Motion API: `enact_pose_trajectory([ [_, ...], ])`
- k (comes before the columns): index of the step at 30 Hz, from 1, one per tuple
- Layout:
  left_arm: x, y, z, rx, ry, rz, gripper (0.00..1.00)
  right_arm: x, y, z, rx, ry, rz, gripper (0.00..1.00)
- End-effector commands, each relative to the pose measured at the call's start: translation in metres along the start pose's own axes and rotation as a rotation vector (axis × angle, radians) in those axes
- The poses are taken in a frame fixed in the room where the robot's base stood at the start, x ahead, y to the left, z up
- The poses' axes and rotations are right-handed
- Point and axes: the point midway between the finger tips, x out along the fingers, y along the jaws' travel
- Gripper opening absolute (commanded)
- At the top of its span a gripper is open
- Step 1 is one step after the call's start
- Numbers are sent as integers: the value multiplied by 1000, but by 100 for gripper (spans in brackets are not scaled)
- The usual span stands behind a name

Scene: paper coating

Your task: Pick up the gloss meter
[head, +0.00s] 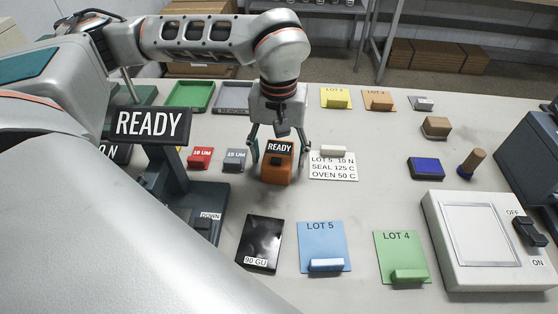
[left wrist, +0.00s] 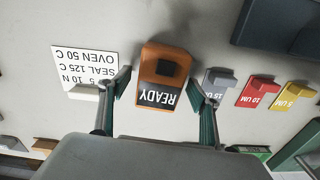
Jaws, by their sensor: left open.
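The gloss meter (head: 277,170) is a small orange block with a dark READY display, standing on the table in the middle of the head view. It also shows in the left wrist view (left wrist: 163,72), upside down between the fingers. My left gripper (head: 279,152) points down over the meter. Its two green fingers are apart, one on each side of the meter; I cannot tell whether they touch it. In the left wrist view the open left gripper (left wrist: 160,84) straddles the orange body. My right gripper is not in view.
A white settings card (head: 333,169) lies close right of the meter, and a grey block (head: 235,159) close left. A black 90 GU tile (head: 260,243), a blue LOT 5 card (head: 321,243) and a green LOT 4 card (head: 402,250) lie in front. A READY-signed device (head: 152,124) stands left.

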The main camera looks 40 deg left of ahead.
Motion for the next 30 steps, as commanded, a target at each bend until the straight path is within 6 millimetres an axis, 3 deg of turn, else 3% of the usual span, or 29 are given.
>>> enact_pose_trajectory([
  [8, 3, 0, 0, 0, 1, 1, 62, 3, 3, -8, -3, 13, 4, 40],
  [14, 3, 0, 0, 0, 1, 1, 13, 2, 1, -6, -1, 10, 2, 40],
  [24, 1, 0, 0, 0, 2, 2, 12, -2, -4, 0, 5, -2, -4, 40],
  [30, -14, 1, -1, 0, 5, 4, 12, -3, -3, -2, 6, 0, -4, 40],
])
